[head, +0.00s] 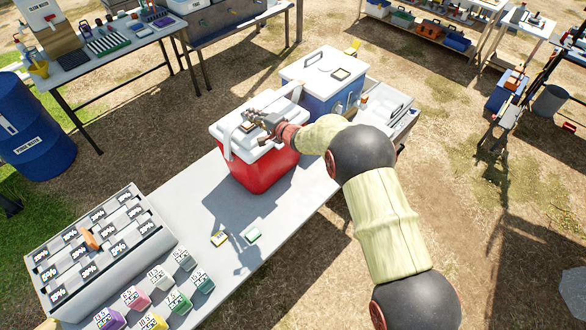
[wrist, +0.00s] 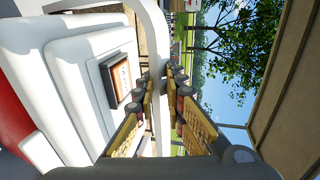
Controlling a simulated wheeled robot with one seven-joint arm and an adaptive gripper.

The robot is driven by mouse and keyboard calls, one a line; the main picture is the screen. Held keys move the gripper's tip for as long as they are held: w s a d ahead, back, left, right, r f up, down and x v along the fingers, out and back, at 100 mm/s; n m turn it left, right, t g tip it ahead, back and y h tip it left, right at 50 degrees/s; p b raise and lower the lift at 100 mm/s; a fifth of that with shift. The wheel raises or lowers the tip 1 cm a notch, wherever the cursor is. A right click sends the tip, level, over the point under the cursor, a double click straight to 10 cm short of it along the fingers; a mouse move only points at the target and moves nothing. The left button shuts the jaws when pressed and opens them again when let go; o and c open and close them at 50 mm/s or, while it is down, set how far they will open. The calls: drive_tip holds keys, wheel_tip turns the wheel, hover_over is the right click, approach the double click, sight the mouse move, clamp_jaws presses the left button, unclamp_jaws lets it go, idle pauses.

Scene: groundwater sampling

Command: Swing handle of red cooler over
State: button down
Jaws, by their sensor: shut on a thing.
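The red cooler (head: 262,172) with a white lid stands on the long grey table in the head view. My gripper (head: 254,121) reaches in from the right over the lid. In the wrist view the handle (wrist: 156,55) passes between the two yellow-padded fingers of my gripper (wrist: 163,95), which are closed on it. The white lid (wrist: 70,75) with a framed brown label (wrist: 121,79) lies to the left of the fingers.
A blue cooler with a white lid (head: 318,72) stands close behind the red one. A sample rack (head: 75,262) and several coloured sample boxes (head: 178,302) sit at the table's near left. Two small items (head: 253,235) lie before the cooler. A blue drum (head: 35,135) stands left.

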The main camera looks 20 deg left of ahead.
drive_tip(key=w+a+r+h+p, duration=0.1)
drive_tip(key=w+a+r+p, duration=0.1)
drive_tip(key=a+p, duration=0.4)
drive_tip(key=shift+w+r, duration=0.35)
drive_tip(key=c, duration=2.2)
unclamp_jaws()
drive_tip(key=shift+c, duration=0.2)
drive_tip(key=o, duration=0.5)
drive_tip(key=shift+s+d, duration=0.15)
drive_tip(key=shift+o, duration=0.5)
drive_tip(key=shift+f, duration=0.3)
drive_tip(key=shift+d, duration=0.15)
drive_tip(key=v, duration=1.1)
drive_tip(key=shift+d+r, duration=0.25)
drive_tip(key=shift+d, duration=0.1)
drive_tip(key=shift+s, duration=0.15)
